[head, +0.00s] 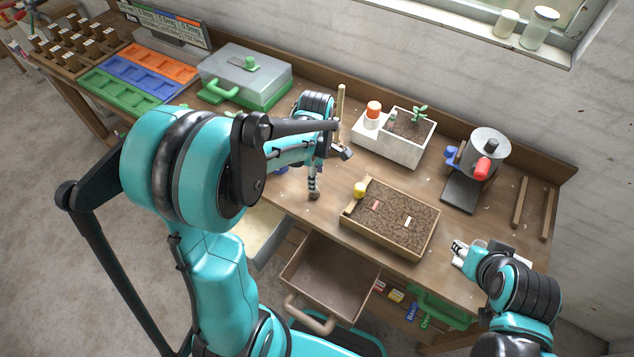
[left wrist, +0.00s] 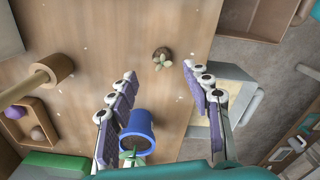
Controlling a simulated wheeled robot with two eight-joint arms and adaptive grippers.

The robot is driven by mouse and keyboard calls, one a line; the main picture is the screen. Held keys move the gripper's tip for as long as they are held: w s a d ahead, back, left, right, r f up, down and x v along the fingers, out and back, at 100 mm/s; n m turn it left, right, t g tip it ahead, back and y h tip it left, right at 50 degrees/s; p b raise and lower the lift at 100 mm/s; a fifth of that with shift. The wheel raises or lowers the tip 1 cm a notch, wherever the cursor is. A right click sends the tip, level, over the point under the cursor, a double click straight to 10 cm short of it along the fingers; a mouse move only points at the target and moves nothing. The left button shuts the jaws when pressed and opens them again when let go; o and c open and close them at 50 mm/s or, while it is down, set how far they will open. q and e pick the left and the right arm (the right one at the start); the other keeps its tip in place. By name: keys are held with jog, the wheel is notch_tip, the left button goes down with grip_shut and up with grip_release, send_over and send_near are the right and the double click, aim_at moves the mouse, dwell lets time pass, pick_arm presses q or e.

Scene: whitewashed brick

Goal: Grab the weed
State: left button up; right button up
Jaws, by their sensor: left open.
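A small brown clump with a green sprout (left wrist: 162,57), which looks like the weed, lies on the wooden bench. In the left wrist view it is just beyond and between the fingertips, not touched. In the head view a brown clump (head: 314,196) shows right at the tip of my left gripper (head: 312,182). My left gripper, also in the left wrist view (left wrist: 160,70), is open and empty, pointing down at the bench. A blue pot with a green plant (left wrist: 137,123) stands nearer the wrist. My right gripper (head: 457,252) is low over the bench's right end; its finger gap is unclear.
A soil tray (head: 389,248) with a yellow knob lies right of my left gripper. A planter box (head: 382,147) with a seedling, a green-based case (head: 270,94) and a grey machine with a red handle (head: 490,150) stand behind. An open drawer (head: 325,284) juts out in front.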

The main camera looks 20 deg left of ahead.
pick_arm(q)
jog(key=f+b, duration=0.1)
jog(key=f, duration=0.2)
jog(key=f+b, duration=0.1)
jog(key=f, duration=0.2)
jog(key=shift+s+a+f, duration=0.1)
jog(key=shift+s+f, duration=0.1)
jog(key=shift+f, duration=0.2)
jog(key=shift+c, duration=0.3)
jog(key=c, duration=1)
